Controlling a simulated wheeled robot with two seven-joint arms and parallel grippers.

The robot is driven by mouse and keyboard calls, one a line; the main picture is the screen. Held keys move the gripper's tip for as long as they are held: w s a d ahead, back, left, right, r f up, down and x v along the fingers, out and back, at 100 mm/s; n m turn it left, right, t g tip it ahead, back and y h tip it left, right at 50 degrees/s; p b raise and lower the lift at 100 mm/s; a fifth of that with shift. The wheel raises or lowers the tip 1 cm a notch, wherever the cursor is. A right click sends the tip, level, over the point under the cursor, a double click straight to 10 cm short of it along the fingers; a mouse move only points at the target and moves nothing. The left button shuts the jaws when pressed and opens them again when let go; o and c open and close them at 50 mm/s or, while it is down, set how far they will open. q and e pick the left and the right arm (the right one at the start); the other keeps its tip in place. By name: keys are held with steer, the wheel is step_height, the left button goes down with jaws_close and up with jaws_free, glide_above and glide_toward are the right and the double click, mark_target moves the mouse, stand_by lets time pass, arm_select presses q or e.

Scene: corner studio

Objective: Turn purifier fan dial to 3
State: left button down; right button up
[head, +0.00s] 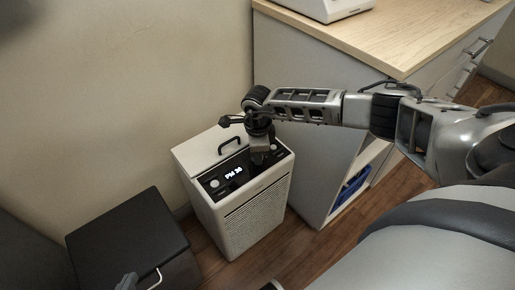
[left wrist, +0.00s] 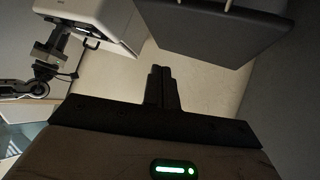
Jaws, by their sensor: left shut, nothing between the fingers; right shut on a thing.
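The white air purifier (head: 248,217) stands on the floor by the wall, its dark top panel lit with "PM 36" (head: 234,173). My right gripper (head: 260,160) points down onto the right part of that panel. It is shut on the fan dial, which its fingers hide, so I cannot read the dial's setting. The left wrist view also shows the purifier (left wrist: 85,12) with my right gripper (left wrist: 50,50) at it. My left gripper (left wrist: 160,75) is shut and empty, apart from the purifier; its tip (head: 127,282) shows at the head view's bottom edge.
A black cabinet (head: 125,235) with a light handle stands left of the purifier. A grey cabinet with a wooden top (head: 375,32) stands to the right, with a blue item (head: 352,187) on its open shelf. A white device (head: 325,8) sits on the wooden top.

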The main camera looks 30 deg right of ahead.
steer(key=shift+r+m, duration=0.1)
steer(key=shift+m, duration=0.4)
steer(key=shift+m+p, duration=0.4)
steer(key=shift+m, duration=0.5)
steer(key=shift+m+p, duration=0.3)
steer(key=shift+m, duration=1.3)
arm_select(q)
steer(key=r, duration=0.2)
steer(key=a+r+t, duration=0.1)
steer(key=shift+s+r, duration=0.25)
steer(key=shift+r, duration=0.1)
arm_select(e)
steer(key=shift+m, duration=0.3)
arm_select(q)
steer(key=shift+s, duration=0.1)
arm_select(e)
steer(key=shift+w, duration=0.1)
steer(key=o, duration=1)
steer(key=shift+c, duration=0.2)
